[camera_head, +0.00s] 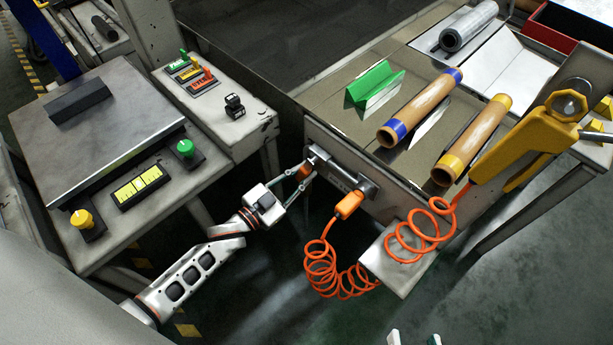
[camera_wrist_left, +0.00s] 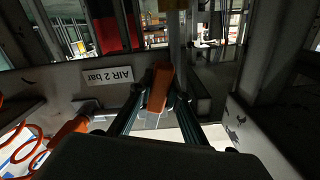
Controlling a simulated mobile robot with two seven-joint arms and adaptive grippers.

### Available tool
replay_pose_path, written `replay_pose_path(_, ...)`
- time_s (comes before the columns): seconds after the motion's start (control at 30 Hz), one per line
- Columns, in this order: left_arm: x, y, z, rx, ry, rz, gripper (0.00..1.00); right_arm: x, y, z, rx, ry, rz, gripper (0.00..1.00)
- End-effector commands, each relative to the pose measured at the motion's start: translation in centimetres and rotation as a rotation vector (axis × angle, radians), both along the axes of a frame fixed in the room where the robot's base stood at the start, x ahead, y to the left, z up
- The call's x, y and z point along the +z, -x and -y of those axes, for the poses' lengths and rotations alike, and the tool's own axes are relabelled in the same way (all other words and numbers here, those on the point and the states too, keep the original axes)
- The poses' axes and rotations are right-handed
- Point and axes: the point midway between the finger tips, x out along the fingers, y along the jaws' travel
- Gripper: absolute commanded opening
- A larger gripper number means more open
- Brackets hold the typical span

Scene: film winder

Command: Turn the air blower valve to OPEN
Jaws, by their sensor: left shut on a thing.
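The valve's orange handle (camera_head: 304,173) is on the metal air pipe fitting (camera_head: 318,155) at the front side of the table. My left gripper (camera_head: 297,183) reaches it from the lower left and is shut on the handle. In the left wrist view, the orange handle (camera_wrist_left: 158,88) stands between the two fingers, tilted slightly. An "AIR 2 bar" label (camera_wrist_left: 108,75) shows to its left. The yellow air blower (camera_head: 530,135) is at the right of the head view, with an orange coiled hose (camera_head: 335,275). My right gripper (camera_head: 414,339) shows only its fingertips, apart, at the bottom edge.
Two brown rolls, one blue-ended (camera_head: 420,108) and one yellow-ended (camera_head: 473,138), lie on the table beside a green angled block (camera_head: 375,84). A control box with green and yellow knobs (camera_head: 140,185) is at left. The coiled hose hangs close right of my left gripper.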

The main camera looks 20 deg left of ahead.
Motion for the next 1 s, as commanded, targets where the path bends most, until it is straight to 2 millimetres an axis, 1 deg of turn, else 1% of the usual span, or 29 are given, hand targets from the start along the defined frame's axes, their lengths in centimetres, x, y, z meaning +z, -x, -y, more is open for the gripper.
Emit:
replay_pose_path(0.2,0.5,-0.4,-1.0,0.000,-0.142,0.052,0.00,0.1,0.0,0.3,0.011,0.021,0.008,0.40)
replay_pose_path(0.4,0.8,-0.5,-1.6,0.000,-0.232,0.083,0.00,0.1,-0.1,0.5,0.013,0.036,0.011,0.40)
replay_pose_path(0.67,0.9,-0.6,-1.9,0.001,-0.284,0.101,0.00,0.1,-0.2,0.8,0.012,0.048,0.011,0.40)
replay_pose_path(1.0,0.9,-0.6,-1.9,0.001,-0.287,0.102,0.00,0.1,-0.3,0.8,0.007,0.046,0.009,0.40)
